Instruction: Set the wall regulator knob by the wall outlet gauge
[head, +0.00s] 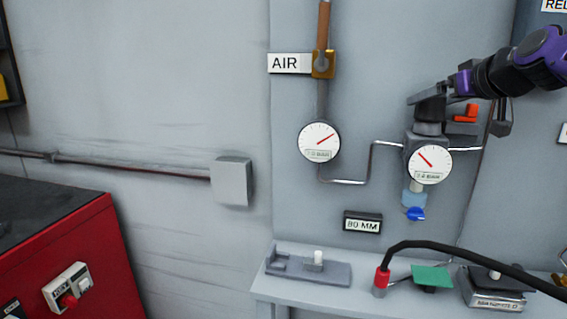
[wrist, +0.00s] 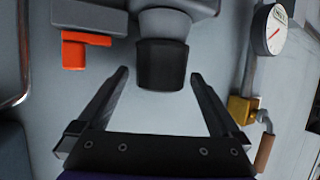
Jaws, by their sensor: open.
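The wall regulator has a dark round knob (wrist: 162,66) on its grey body, which shows at the top of the wrist view. The outlet gauge (head: 430,165) is a white dial on the regulator's front; its red needle points up and left. My gripper (wrist: 160,76) is open, with one finger on each side of the knob and visible gaps to it. In the head view, my gripper (head: 428,103) is just above the regulator, and it partly hides the knob.
A second gauge (head: 319,142) hangs left below the AIR sign (head: 289,63), needle up and right. An orange-red part (head: 467,113) is close right of the regulator. A shelf (head: 262,287) holds fixtures and a black hose.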

